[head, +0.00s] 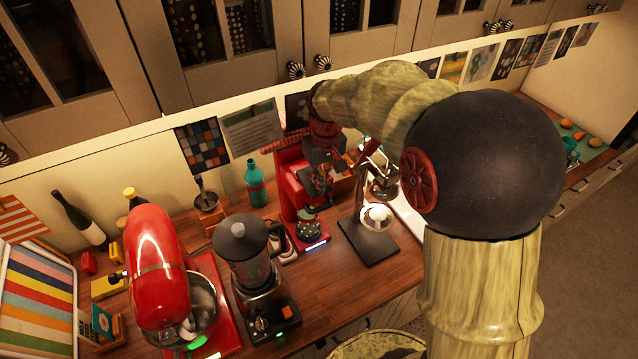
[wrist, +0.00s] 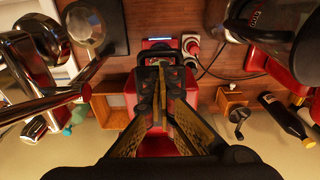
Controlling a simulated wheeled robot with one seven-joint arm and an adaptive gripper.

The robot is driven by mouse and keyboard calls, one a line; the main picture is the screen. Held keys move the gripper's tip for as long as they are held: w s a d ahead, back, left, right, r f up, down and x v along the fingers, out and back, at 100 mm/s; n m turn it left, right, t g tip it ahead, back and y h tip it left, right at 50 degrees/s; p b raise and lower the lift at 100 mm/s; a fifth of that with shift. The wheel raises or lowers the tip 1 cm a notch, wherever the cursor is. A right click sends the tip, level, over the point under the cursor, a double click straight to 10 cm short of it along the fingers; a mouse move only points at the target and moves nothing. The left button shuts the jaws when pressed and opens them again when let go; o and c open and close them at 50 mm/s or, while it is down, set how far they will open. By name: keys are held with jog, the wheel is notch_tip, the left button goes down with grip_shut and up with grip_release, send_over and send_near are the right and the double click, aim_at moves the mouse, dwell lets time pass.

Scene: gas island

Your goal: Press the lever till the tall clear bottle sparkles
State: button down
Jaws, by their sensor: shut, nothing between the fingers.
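The red machine (head: 290,190) stands upright near the wall in the head view, with a lit strip on its base. It also shows in the wrist view (wrist: 190,85), behind and around my fingers. My gripper (head: 322,190) is shut and empty, pointing down at the front of the machine's upper part. In the wrist view its fingertips (wrist: 162,64) are together over the machine. I cannot tell whether they touch the lever, which my gripper hides. A clear bottle inside the machine cannot be made out clearly.
A teal bottle (head: 256,184) stands left of the machine. A lamp-like stand (head: 368,240) is close on the right. Cabinets (head: 400,25) hang above. Bare wood shows at the counter's front.

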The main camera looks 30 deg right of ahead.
jog(key=s, duration=0.3)
jog(key=shift+r, duration=0.35)
jog(key=shift+w, duration=0.1)
notch_tip(320, 180, up, 12)
jog(key=s, duration=0.1)
jog(key=shift+s, duration=0.1)
dwell(0.8)
